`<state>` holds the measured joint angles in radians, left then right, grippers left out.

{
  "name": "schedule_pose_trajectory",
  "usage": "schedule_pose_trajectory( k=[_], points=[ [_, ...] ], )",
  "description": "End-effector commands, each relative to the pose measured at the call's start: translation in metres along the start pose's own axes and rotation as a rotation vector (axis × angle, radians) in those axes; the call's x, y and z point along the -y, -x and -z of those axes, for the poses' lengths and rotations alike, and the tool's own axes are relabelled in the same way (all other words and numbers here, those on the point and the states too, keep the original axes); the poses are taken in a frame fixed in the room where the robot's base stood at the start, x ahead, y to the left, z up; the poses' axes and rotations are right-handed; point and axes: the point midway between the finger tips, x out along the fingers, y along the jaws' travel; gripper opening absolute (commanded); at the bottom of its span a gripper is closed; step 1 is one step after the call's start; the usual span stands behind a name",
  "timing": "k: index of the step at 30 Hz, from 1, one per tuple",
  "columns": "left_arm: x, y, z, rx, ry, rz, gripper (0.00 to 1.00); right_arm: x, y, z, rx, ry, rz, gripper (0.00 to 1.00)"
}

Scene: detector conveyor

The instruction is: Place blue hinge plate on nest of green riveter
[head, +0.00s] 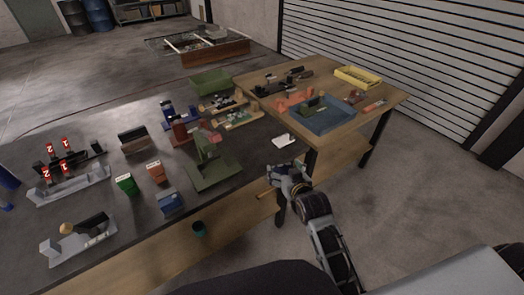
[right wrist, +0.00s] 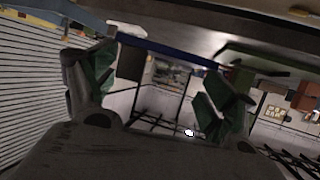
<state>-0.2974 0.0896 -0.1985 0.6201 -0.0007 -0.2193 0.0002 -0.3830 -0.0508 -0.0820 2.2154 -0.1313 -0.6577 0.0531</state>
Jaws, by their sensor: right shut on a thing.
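The green riveter (head: 212,172) stands on the dark bench near its front right part; the details of its nest are too small to tell. My right gripper (head: 287,176) is in front of the bench's right end, to the right of the riveter and apart from it. In the head view I cannot make out the plate.
A blue riveter (head: 168,111) and a red riveter (head: 181,132) stand behind the green one. Small green (head: 125,184), orange (head: 154,171) and blue (head: 170,202) blocks lie to its left. A white piece (head: 285,141) lies right of it. A blue tray (head: 322,121) sits on the wooden table.

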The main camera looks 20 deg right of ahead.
Motion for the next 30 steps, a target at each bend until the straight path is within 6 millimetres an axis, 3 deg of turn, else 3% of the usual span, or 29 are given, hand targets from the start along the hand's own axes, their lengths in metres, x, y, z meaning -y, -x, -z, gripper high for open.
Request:
schedule_pose_trajectory(
  k=[1, 12, 24, 30],
  points=[
    [0.003, 0.0, -0.001, 0.001, -0.001, 0.003, 1.0, 0.0, -0.002, 0.013, -0.007, 0.001, 0.001, 0.55],
    [0.005, 0.0, -0.001, 0.001, -0.002, 0.005, 1.0, -0.003, -0.012, 0.074, -0.006, 0.004, 0.007, 0.55],
    [-0.012, 0.0, 0.003, -0.003, 0.006, -0.012, 1.0, -0.007, -0.021, 0.133, -0.006, 0.007, 0.013, 0.55],
    [-0.009, 0.0, 0.002, -0.002, 0.004, -0.009, 1.0, -0.008, -0.027, 0.16, -0.004, 0.008, 0.018, 0.55]
  ],
)
